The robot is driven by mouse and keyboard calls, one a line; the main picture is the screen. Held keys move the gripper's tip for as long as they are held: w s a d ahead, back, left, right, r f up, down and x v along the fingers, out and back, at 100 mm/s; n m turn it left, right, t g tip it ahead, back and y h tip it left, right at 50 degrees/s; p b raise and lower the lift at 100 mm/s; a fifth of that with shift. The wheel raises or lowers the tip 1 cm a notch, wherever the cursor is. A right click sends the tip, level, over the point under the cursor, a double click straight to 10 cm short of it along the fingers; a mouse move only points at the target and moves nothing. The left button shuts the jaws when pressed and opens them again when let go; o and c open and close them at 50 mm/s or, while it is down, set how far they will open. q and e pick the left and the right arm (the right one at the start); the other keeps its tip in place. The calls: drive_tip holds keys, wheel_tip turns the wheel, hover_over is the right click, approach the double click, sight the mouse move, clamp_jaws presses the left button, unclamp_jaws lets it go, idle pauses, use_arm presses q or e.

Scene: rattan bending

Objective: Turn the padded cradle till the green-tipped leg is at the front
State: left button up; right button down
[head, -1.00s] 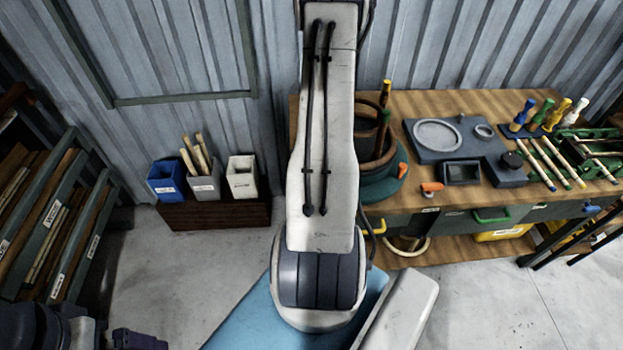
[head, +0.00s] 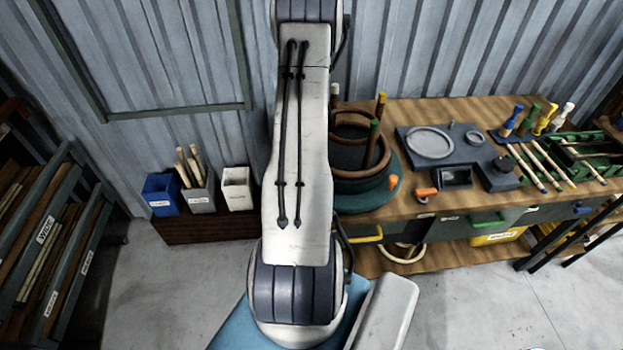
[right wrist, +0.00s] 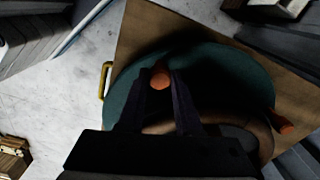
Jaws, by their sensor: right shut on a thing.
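The padded cradle (head: 349,201) is a dark green round base on the bench, carrying brown rattan rings (head: 340,150). A green-tipped leg (head: 374,126) stands at its right side, and a yellow-tipped leg (head: 381,103) stands behind that one. My right arm hides the cradle's left part. An orange knob (head: 393,182) shows on its right edge. In the right wrist view, my right gripper (right wrist: 160,80) is shut on another orange knob (right wrist: 159,79) at the cradle (right wrist: 215,72). The right gripper is hidden in the head view. My left gripper is not in view.
The wooden bench (head: 420,240) holds a grey fixture (head: 470,143), an orange-handled item (head: 427,192) and coloured-handled tools (head: 540,120). A yellow drawer handle (head: 367,236) sticks out below the cradle. Bins (head: 200,200) stand at the left wall.

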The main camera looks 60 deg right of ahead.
drive_tip(key=c, duration=0.6)
unclamp_jaws()
wheel_tip(320, 180, up, 10)
drive_tip(key=b, duration=0.1)
drive_tip(key=shift+r+b, duration=0.25)
drive_tip(key=shift+b, duration=0.05)
drive_tip(key=shift+w, duration=0.1)
drive_tip(key=w+a+r+n, duration=0.2)
drive_tip(key=w+a+n, duration=0.25)
drive_tip(key=a, duration=0.45)
drive_tip(key=w+a+r+n, duration=0.2)
drive_tip(key=w+a+n, duration=0.25)
drive_tip(key=a, duration=0.45)
drive_tip(key=w+a+r+n, duration=0.35)
drive_tip(key=a+n, duration=0.25)
drive_tip(key=a, duration=0.3)
drive_tip(key=s+a+r+n, duration=0.1)
drive_tip(key=s+a+n, duration=0.3)
drive_tip(key=a+n, duration=0.7)
drive_tip(key=s+a+r+n+y, duration=0.1)
drive_tip(key=s+a+n, duration=0.6)
drive_tip(key=s+a, duration=0.4)
drive_tip(key=shift+s+a, duration=0.3)
drive_tip(key=shift+s, duration=0.25)
